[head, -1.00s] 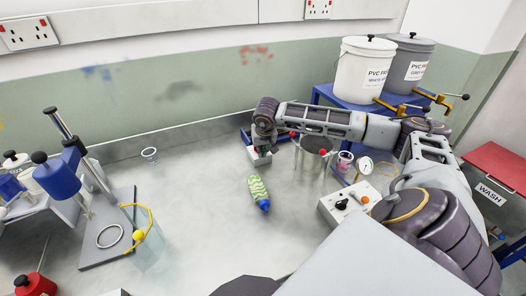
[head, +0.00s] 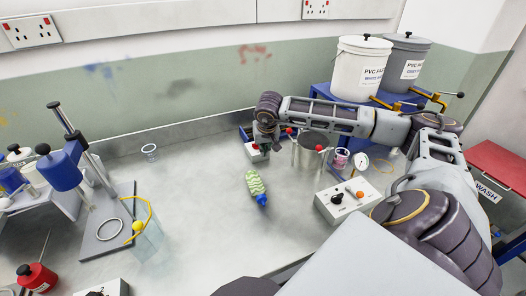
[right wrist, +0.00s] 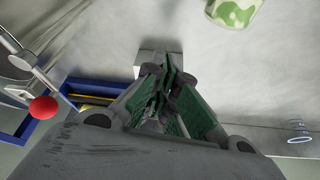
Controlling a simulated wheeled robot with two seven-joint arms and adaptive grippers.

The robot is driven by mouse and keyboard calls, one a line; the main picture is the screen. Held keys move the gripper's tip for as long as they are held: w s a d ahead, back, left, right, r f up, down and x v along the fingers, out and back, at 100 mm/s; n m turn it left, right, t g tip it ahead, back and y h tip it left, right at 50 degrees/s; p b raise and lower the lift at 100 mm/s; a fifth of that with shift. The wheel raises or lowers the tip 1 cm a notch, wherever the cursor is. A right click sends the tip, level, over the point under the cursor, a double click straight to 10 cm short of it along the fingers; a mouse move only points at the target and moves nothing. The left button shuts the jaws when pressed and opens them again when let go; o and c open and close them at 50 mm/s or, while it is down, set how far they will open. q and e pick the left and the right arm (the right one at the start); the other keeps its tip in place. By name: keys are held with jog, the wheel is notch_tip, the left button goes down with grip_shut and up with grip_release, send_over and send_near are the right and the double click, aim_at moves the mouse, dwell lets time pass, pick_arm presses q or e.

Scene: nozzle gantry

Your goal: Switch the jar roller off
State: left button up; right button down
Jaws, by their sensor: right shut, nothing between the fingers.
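My right gripper (head: 264,148) is at the back middle of the bench, right by a small white box (head: 253,151). In the right wrist view the green-padded fingers (right wrist: 165,85) are shut with nothing between them, and the white box (right wrist: 150,64) shows just past the tips. I cannot tell whether they touch it. The fingers hide much of the box, and no switch lever can be made out on it. Nothing in view is plainly marked as the jar roller. A blue-framed tray (right wrist: 75,84) with a yellow rod lies beside the box. My left gripper is not in view.
A steel pot (head: 314,152) with red-knobbed clamps stands right of the gripper. A grey control box (head: 345,207) with black and orange knobs is nearer.

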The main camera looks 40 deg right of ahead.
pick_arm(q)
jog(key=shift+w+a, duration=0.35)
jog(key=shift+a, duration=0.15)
pick_arm(e)
jog(key=v, duration=0.7)
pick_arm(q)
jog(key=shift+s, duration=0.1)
pick_arm(e)
jog(key=shift+s+d, duration=0.1)
jog(key=shift+s, duration=0.05)
